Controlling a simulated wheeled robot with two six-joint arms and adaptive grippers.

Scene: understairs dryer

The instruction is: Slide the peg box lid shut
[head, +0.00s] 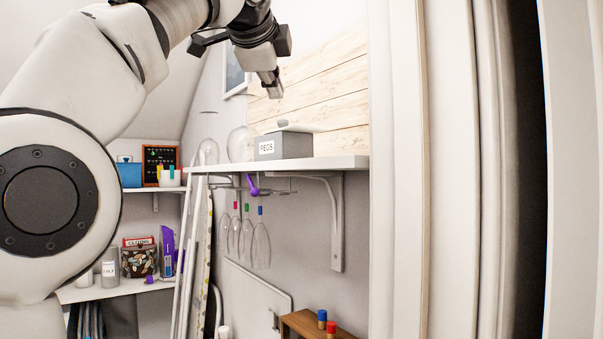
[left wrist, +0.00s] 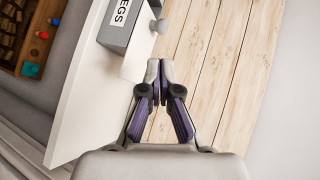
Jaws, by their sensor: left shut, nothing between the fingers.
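The peg box (head: 270,147) is a grey box with a white "PEGS" label, standing on the white wall shelf. Its pale lid (head: 298,128) with a small knob lies on top and looks shifted toward the right, not squarely over the box. In the left wrist view the box (left wrist: 115,32) is at the top left, and the knob (left wrist: 158,26) sticks out at its right side. My left gripper (head: 274,88) is shut and empty, in the air above the box and lid, apart from them, fingers pointing down. My right gripper is not in view.
The shelf (head: 335,162) has glass domes (head: 240,144) left of the box. A plank wall (head: 320,90) stands behind it. Upturned glasses (head: 261,245) hang from a rack below. A white door frame (head: 400,170) rises close on the right.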

